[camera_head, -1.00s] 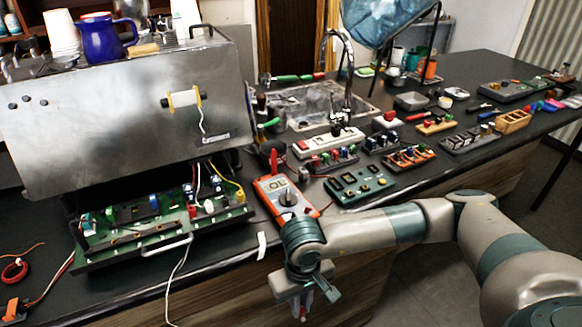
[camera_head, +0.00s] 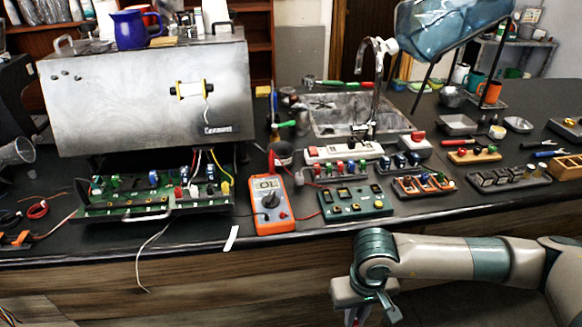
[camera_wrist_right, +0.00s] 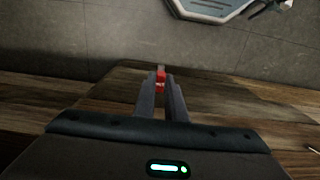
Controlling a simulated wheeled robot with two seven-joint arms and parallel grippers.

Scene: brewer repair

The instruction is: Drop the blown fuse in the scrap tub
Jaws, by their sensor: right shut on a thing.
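My right gripper (camera_head: 360,316) hangs pointing down in front of the bench, low in the head view. In the right wrist view its two fingers (camera_wrist_right: 161,88) are closed on a small red piece (camera_wrist_right: 160,76), which I take to be the blown fuse. A bit of red also shows at the fingertips in the head view, mostly cut off by the lower edge. I cannot make out a scrap tub for certain in either view. My left gripper is out of view.
The dark bench (camera_head: 190,236) carries the steel brewer (camera_head: 140,100), its open circuit board tray (camera_head: 150,205), an orange multimeter (camera_head: 270,205), a green fuse board (camera_head: 352,204), several part racks and a sink (camera_head: 335,120). Wooden cabinet fronts lie below the bench edge.

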